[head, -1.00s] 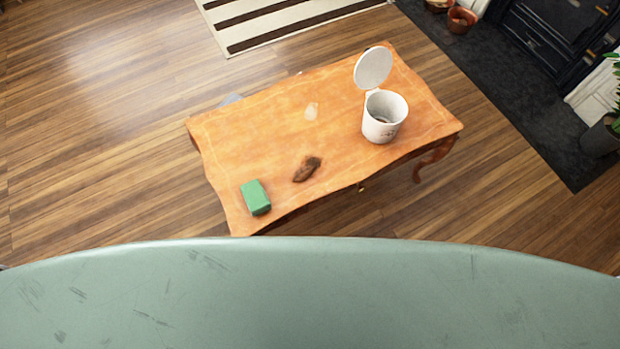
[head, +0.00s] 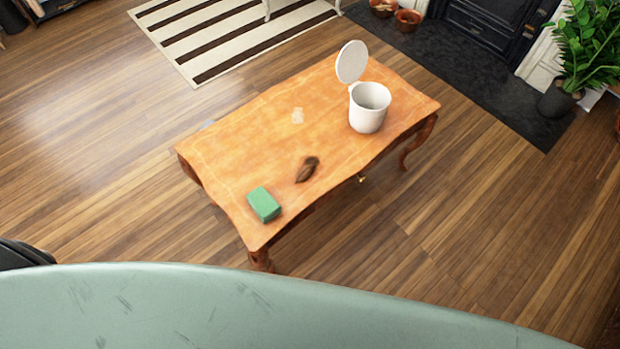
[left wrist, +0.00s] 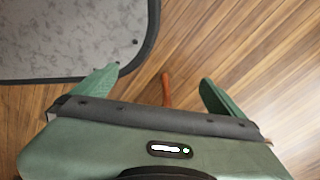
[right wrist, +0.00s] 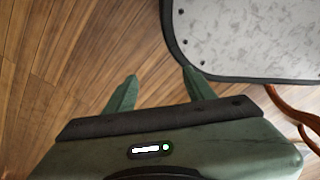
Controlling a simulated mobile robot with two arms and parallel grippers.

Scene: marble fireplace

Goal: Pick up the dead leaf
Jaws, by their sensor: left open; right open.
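A brown, curled dead leaf (head: 307,169) lies on the wooden table (head: 240,140) near its front edge in the head view. It is right of a green block (head: 264,204) and in front of a white bin (head: 368,108) with its lid raised. My left gripper (left wrist: 160,85) is open and empty above the wood floor in the left wrist view. My right gripper (right wrist: 158,82) is open and empty, also over floor. Neither wrist view shows the leaf, and neither gripper shows in the head view.
A striped rug (head: 215,40) is behind the table. A dark hearth (head: 470,75) and a potted plant (head: 557,98) are at the right. Wood floor is clear left and right of the table.

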